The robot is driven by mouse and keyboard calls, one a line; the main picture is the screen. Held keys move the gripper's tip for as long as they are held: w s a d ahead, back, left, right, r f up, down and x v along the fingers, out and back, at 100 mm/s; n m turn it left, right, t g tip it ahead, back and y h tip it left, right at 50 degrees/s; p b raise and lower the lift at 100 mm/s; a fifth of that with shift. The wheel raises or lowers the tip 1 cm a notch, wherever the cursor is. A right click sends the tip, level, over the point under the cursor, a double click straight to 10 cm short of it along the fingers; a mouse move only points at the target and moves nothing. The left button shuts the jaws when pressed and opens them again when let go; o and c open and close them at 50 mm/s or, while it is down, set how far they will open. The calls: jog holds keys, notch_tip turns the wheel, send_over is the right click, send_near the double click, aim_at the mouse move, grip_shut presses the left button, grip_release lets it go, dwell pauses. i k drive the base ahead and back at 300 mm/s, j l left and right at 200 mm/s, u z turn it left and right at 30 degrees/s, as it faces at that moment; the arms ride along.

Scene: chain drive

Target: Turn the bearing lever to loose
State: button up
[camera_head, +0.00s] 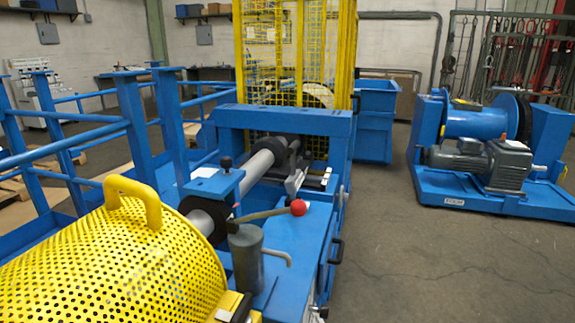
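A lever with a red ball knob (298,208) is on the blue machine (305,235), right of the grey shaft (258,167). Its arm (262,215) runs from the knob leftward to near the top of a grey cylinder (246,262). The lever lies close to level, with the knob to the right. The cylinder hides part of the lever's base, and I see no loose or tight marking. A blue bearing block (213,183) with a black knob (226,162) sits over the shaft. My gripper is not in view.
A yellow perforated guard (120,265) with a handle fills the lower left. Blue railings (80,141) stand behind it. A yellow mesh cage (290,60) rises at the back. A motor unit (485,160) stands at the right. The floor (440,265) at lower right is clear.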

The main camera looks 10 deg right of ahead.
aim_at(299, 159)
jog(key=i+l+u, duration=0.1)
jog(key=i+l, duration=0.2)
jog(key=i+l+u, duration=0.1)
jog(key=i+l, duration=0.15)
jog(key=l, duration=0.2)
jog(key=i+l+u, duration=0.15)
jog(key=i+l, duration=0.15)
jog(key=l, duration=0.15)
jog(key=i+l+u, duration=0.1)
jog(key=l, duration=0.3)
jog(key=i+l+u, duration=0.1)
jog(key=i+l, duration=0.25)
jog(key=l, duration=0.15)
jog(key=i+l+u, duration=0.1)
jog(key=l, duration=0.35)
jog(key=i+l+u, duration=0.1)
jog(key=i+l, duration=0.2)
jog(key=l, duration=0.2)
jog(key=i+l+u, duration=0.1)
jog(key=l, duration=0.45)
jog(key=i, duration=0.55)
